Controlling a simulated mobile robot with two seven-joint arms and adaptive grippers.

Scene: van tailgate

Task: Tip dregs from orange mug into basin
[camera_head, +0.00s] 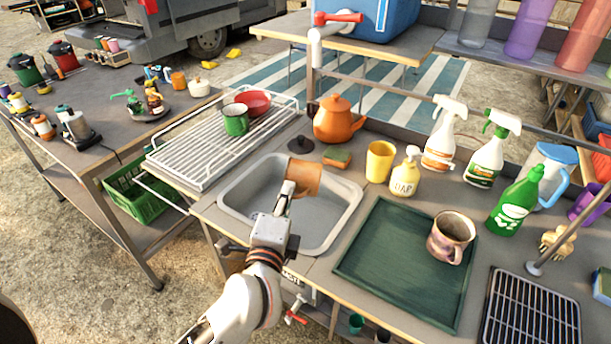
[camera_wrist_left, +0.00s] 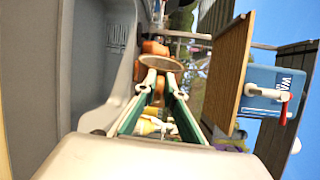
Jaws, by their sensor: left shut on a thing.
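The orange mug (camera_head: 306,178) is held over the basin (camera_head: 338,212) in the head view, near its back wall. My left gripper (camera_head: 288,190) is shut on the mug, with the arm reaching in from the front. The mug looks a little tilted; its inside and any dregs cannot be made out. In the left wrist view, my left fingers (camera_wrist_left: 161,78) close on the mug (camera_wrist_left: 162,62), whose oval rim shows, and the grey basin wall (camera_wrist_left: 115,50) lies to the left. My right gripper is not in view.
An orange teapot (camera_head: 336,122), a sponge (camera_head: 337,156), a yellow cup (camera_head: 380,161) and a soap bottle (camera_head: 406,175) stand behind the basin. A dish rack (camera_head: 185,160) is to its left. A green tray (camera_head: 390,270) with a patterned mug (camera_head: 450,238) is to its right.

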